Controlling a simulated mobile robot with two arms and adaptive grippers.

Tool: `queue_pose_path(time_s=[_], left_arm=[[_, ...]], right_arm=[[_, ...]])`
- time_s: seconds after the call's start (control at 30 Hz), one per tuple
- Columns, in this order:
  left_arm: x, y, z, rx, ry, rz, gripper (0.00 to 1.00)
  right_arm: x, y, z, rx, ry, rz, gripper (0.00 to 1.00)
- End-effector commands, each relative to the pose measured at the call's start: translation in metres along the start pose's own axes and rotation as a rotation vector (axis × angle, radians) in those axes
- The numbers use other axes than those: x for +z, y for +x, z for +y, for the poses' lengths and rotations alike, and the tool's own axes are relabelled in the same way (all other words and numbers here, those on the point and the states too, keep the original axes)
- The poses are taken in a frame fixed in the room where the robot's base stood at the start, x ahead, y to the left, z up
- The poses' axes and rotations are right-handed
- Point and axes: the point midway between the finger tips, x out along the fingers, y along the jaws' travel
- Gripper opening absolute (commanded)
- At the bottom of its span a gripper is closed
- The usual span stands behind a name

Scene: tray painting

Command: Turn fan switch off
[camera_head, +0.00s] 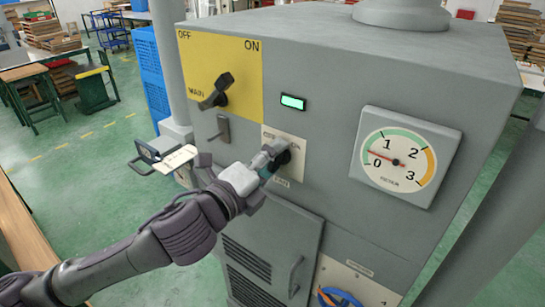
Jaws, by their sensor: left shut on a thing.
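A grey cabinet (330,75) fills the middle of the head view. A pale plate (298,172) on its front carries a small dark switch knob (284,152); the plate's lettering is too small and partly covered to read. My left gripper (272,158) reaches in from the lower left and is shut on this switch knob. Its fingers hide most of the knob, so I cannot tell its setting. Up and to the left, a yellow panel (243,80) marked OFF, ON and MAIN holds a dark lever (217,91), tilted with its lower end to the left. My right gripper is not in view.
A green indicator (293,102) is lit above the plate. A round gauge (397,162) to the right has its needle between 0 and 1. Open green floor (95,160) lies left.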

Motion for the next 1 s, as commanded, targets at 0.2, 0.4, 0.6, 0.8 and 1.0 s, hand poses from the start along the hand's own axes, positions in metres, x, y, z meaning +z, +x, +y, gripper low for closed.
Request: queue_pose_path(time_s=[0.2, 0.4, 0.6, 0.8, 1.0], left_arm=[[-0.001, 0.0, 0.001, 0.004, -0.211, 0.002, 0.22], [-0.001, 0.0, 0.002, 0.004, -0.4, 0.0, 0.22], [-0.001, 0.0, 0.002, 0.005, -0.591, 0.001, 0.22], [-0.002, 0.0, 0.003, 0.005, -0.771, 0.0, 0.22], [-0.002, 0.0, 0.003, 0.004, -0.919, 0.001, 0.22]], right_arm=[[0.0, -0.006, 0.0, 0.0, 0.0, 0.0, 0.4], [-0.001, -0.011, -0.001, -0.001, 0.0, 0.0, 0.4], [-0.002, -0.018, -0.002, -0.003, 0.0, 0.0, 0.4], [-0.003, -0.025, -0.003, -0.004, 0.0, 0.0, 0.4], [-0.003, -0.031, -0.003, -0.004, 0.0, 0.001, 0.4]])
